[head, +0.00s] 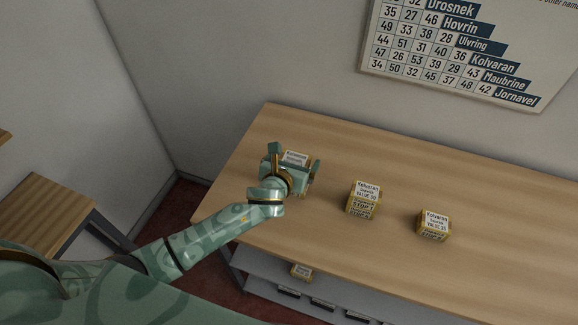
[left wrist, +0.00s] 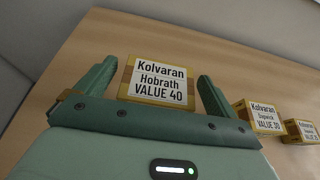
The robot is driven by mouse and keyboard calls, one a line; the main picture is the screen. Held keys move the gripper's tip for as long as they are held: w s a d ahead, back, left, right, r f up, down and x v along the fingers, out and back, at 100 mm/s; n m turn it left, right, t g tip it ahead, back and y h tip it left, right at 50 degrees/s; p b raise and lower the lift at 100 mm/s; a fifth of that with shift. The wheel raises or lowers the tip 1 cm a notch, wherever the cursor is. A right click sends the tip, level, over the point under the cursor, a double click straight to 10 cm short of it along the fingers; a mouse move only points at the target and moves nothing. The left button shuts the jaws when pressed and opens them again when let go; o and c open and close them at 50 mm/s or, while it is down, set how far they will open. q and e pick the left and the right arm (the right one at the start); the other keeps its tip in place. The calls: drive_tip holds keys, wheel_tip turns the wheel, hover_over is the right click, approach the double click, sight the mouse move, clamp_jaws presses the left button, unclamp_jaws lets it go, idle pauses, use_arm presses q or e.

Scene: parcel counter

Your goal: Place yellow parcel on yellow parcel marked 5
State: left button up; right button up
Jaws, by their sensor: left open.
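Three yellow parcels with white labels stand apart on the wooden counter. My open left gripper (head: 289,170) is over the leftmost parcel (head: 296,157), with a finger on either side. In the left wrist view that parcel (left wrist: 158,80) reads Kolvaran, Hobrath, VALUE 40, and sits between the open fingers (left wrist: 156,84); I cannot tell if they touch it. A middle parcel (head: 364,197) reads Kolvaran and shows VALUE 30 in the left wrist view (left wrist: 264,117). A right parcel (head: 433,224) also reads Kolvaran; its stop number is too small to read surely. My right gripper is out of view.
The wooden counter (head: 500,220) is clear behind and to the right of the parcels. Another yellow parcel (head: 301,271) is on the grey shelf (head: 262,283) below. A wall chart (head: 470,50) of names and numbers hangs behind. A wooden-topped stand (head: 45,215) is at left.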

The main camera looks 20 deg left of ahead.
use_arm(q)
drive_tip(key=p+v, duration=0.2)
drive_tip(key=v, duration=0.9)
drive_tip(key=shift+s, duration=0.25)
